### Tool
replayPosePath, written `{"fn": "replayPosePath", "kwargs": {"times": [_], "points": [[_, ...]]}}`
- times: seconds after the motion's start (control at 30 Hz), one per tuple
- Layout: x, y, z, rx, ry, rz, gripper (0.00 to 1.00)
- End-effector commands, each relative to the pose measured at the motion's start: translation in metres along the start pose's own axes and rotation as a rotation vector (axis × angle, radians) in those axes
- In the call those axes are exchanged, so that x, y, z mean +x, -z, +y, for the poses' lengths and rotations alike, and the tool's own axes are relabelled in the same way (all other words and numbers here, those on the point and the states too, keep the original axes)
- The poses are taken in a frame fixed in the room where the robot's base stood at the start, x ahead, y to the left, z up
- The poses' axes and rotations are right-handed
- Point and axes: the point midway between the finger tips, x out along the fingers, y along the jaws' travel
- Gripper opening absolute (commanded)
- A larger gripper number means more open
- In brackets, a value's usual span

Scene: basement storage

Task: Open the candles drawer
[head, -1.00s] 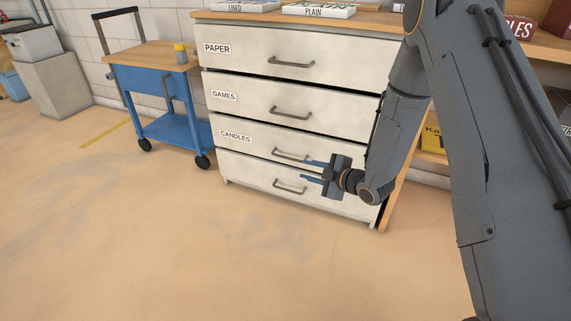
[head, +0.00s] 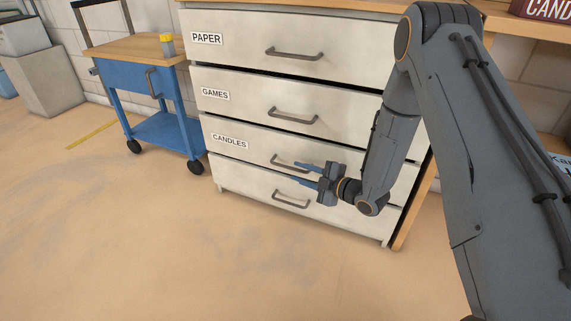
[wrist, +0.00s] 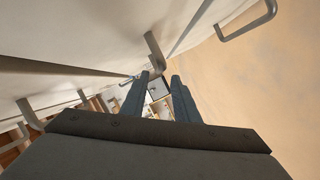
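The candles drawer (head: 247,147) is the third one down in a white cabinet, under a "CANDLES" label. It looks shut. Its dark bar handle (head: 280,163) is partly hidden by my gripper. My gripper (head: 294,173) is in front of the drawer, its two fingers pointing left along the cabinet front, apart and empty. In the wrist view the fingers (wrist: 158,85) show a gap between them. A handle post (wrist: 153,47) stands just beyond the fingertips; I cannot tell if they touch the handle.
The games drawer (head: 250,102) and paper drawer (head: 240,50) are above; an unlabelled drawer with a handle (head: 291,199) is below. A blue cart (head: 135,80) stands left of the cabinet. The floor (head: 200,260) in front is clear.

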Motion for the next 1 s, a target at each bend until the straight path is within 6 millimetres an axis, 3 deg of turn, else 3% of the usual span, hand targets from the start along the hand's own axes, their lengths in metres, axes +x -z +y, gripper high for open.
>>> {"fn": "replayPosePath", "kwargs": {"times": [0.43,0.87,1.0], "points": [[0.062,-0.002,0.0,-0.001,-0.001,-0.001,0.28],[0.073,0.0,0.0,0.0,0.0,0.0,0.28],[0.073,0.0,0.0,0.0,0.0,0.0,0.04]]}}
